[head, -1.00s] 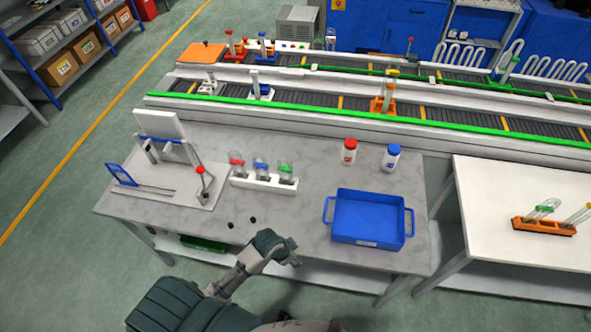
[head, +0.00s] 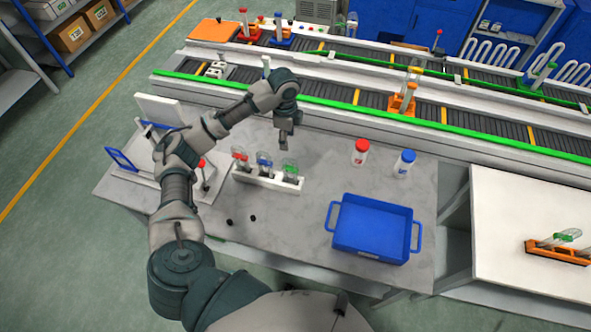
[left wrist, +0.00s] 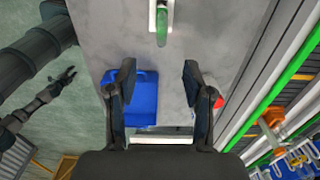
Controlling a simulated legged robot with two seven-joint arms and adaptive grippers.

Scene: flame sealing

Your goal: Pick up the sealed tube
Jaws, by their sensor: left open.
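A white rack (head: 268,178) on the grey table holds clear tubes with a red top (head: 240,154), a blue top (head: 264,160) and a green top (head: 289,166). I cannot tell which tube is sealed. My left gripper (head: 283,146) points down, behind and above the rack's right end, apart from the tubes. In the left wrist view the left gripper (left wrist: 157,88) is open with nothing between its fingers. The green-topped tube (left wrist: 161,28) shows at the top edge there. My right gripper (left wrist: 62,82) shows small at the left of that view; its opening is unclear.
A blue tray (head: 412,238) and red-capped (head: 360,152) and blue-capped (head: 404,163) bottles stand right of the rack. A white stand (head: 158,109) is at left. The conveyor (head: 330,101) runs behind. An orange rack (head: 560,252) sits on the right table.

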